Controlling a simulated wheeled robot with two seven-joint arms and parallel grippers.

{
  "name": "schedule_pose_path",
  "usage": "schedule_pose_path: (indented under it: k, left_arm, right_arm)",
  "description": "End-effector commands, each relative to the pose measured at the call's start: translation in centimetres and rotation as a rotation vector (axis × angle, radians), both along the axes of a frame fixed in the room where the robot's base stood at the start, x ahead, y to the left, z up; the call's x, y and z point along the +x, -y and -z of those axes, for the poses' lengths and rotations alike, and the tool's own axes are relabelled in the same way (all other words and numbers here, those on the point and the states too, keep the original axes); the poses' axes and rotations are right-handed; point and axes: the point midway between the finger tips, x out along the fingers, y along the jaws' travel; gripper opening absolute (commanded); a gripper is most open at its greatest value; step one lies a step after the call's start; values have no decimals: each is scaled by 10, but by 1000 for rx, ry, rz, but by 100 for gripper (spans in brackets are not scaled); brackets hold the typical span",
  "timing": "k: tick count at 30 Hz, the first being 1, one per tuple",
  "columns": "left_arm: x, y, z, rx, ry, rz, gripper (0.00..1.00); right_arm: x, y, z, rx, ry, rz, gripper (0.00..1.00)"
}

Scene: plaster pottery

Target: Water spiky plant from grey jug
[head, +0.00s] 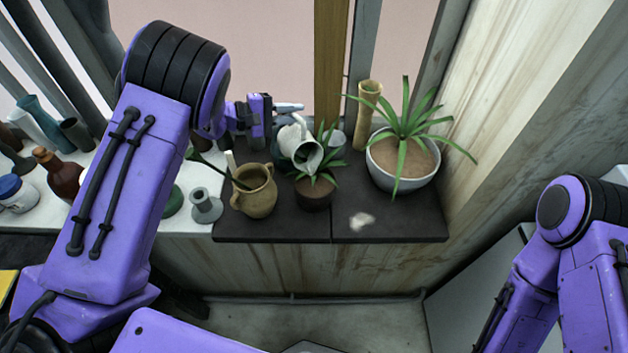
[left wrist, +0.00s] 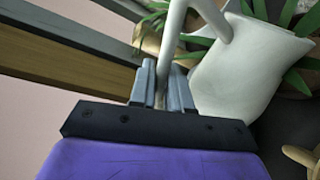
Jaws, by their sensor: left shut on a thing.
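The pale grey jug (head: 300,146) is off the shelf and tilted, its open mouth facing down and forward over a small spiky plant (head: 325,167) in a dark brown pot (head: 314,195). No water can be made out. My left gripper (head: 287,107) is behind and above the jug. In the left wrist view its fingers (left wrist: 162,88) are shut on the jug's handle (left wrist: 172,42), with the jug body (left wrist: 235,70) to the right. A larger spiky plant (head: 408,128) grows in a white bowl (head: 398,178) to the right. My right gripper is out of the head view.
A tan jug (head: 256,198) stands close left of the brown pot, and a grey candlestick (head: 205,207) further left. A bamboo-like vase (head: 369,105) stands behind the white bowl. A pale patch (head: 362,220) marks the dark shelf (head: 400,225), whose front right is clear.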

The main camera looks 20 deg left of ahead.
Motion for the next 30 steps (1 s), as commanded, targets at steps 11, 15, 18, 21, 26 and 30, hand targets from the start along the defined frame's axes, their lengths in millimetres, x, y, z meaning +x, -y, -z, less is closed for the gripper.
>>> schedule_pose_path:
  k: [11,15,18,21,26,30]
  left_arm:
    - [0,2,-1,9,16,1,0]
    - [0,3,-2,15,22,2,0]
    - [0,3,-2,18,25,2,0]
    - [0,4,-2,21,29,3,0]
    - [0,4,-2,21,29,2,0]
    - [0,4,-3,23,31,2,0]
  right_arm:
    - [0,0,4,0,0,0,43]
    - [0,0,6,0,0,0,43]
    - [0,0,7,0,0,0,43]
    - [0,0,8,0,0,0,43]
    - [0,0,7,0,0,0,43]
    - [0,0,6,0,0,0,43]
